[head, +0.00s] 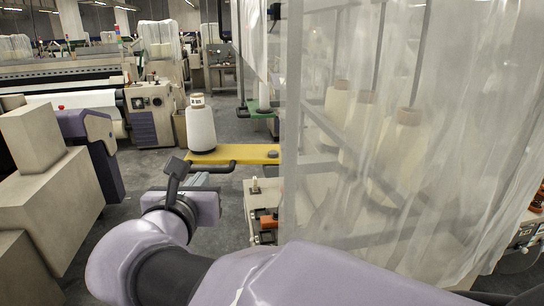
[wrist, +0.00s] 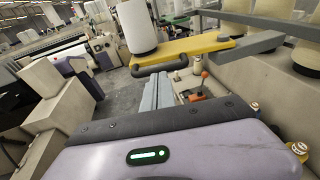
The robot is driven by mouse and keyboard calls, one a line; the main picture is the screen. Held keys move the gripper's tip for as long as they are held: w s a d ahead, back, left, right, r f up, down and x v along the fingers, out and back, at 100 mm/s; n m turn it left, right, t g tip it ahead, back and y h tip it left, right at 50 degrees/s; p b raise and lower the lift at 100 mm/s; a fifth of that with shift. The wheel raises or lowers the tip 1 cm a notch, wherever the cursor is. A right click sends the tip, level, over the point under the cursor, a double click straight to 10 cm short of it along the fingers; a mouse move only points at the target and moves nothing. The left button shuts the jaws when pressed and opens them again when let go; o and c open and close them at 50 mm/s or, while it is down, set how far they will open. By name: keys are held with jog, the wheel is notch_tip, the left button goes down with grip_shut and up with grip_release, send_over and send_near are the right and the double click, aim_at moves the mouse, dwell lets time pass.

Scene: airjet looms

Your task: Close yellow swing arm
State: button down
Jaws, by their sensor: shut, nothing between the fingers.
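The yellow swing arm (head: 240,153) is a flat bar at the centre of the head view, carrying a white yarn cone (head: 201,127) on its left end. A black handle (head: 213,166) runs below its near edge. In the wrist view, the swing arm (wrist: 190,47), cone (wrist: 136,26) and handle (wrist: 158,66) are ahead of my gripper. My gripper (wrist: 157,92) has its grey fingers shut and empty, pointing towards the handle. A gap shows between fingertips and handle. In the head view, my gripper's fingers are partly hidden by my own wrist.
A translucent curtain (head: 400,120) hangs at the right with several cones behind it. An orange-topped lever (wrist: 204,74) stands right of my gripper. Beige machine blocks (head: 47,190) stand at the left. Grey floor (head: 150,165) is open between them.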

jog(key=w, duration=0.2)
jog(key=shift+w+f, duration=0.25)
jog(key=shift+w, duration=0.1)
jog(key=shift+a, duration=0.1)
